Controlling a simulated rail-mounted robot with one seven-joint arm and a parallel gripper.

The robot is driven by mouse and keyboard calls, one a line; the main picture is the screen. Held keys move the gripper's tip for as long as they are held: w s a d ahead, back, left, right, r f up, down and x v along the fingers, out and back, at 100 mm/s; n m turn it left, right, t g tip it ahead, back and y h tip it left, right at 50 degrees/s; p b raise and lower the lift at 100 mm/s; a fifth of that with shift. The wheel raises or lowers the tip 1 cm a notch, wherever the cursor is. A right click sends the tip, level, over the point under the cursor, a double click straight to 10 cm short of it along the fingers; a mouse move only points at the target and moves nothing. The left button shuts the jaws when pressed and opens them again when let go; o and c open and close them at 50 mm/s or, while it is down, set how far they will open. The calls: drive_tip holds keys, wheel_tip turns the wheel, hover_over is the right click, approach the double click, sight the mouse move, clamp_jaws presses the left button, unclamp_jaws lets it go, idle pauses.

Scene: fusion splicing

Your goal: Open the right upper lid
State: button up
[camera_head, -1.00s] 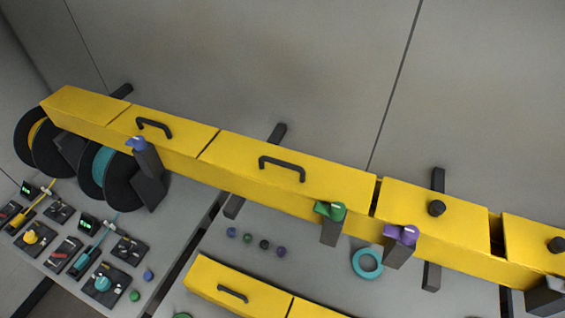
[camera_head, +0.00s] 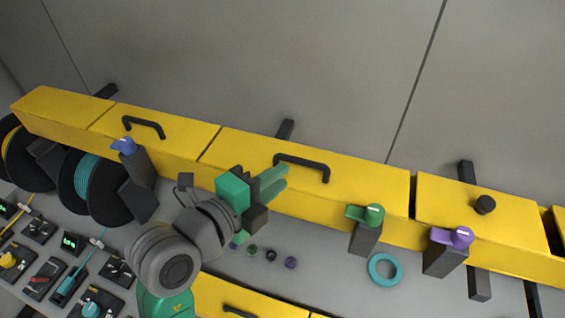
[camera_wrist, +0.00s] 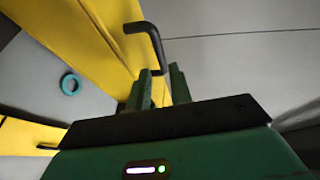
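The right upper lid (camera_head: 365,185) is a long yellow cover with a black bar handle (camera_head: 302,164). It looks closed, flush with the yellow duct. My gripper (camera_head: 283,176) has green fingers and is in front of the lid, just below the left end of the handle in the head view. In the wrist view the two fingers (camera_wrist: 159,85) stand apart with a gap between them. The black handle (camera_wrist: 148,36) is just beyond the fingertips, and nothing shows gripped. I cannot tell whether the fingers touch the lid.
A left upper lid (camera_head: 155,135) with its own handle adjoins on the left. A green latch (camera_head: 372,214) and a purple latch (camera_head: 461,237) stand on dark posts to the right. A teal ring (camera_head: 385,270) hangs below. The grey wall above is clear.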

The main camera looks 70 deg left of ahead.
sight(300, 164)
drive_tip(key=p+x, duration=0.1)
drive_tip(key=x, duration=0.7)
drive_tip(key=shift+p, duration=0.35)
drive_tip(key=shift+s, duration=0.1)
clamp_jaws()
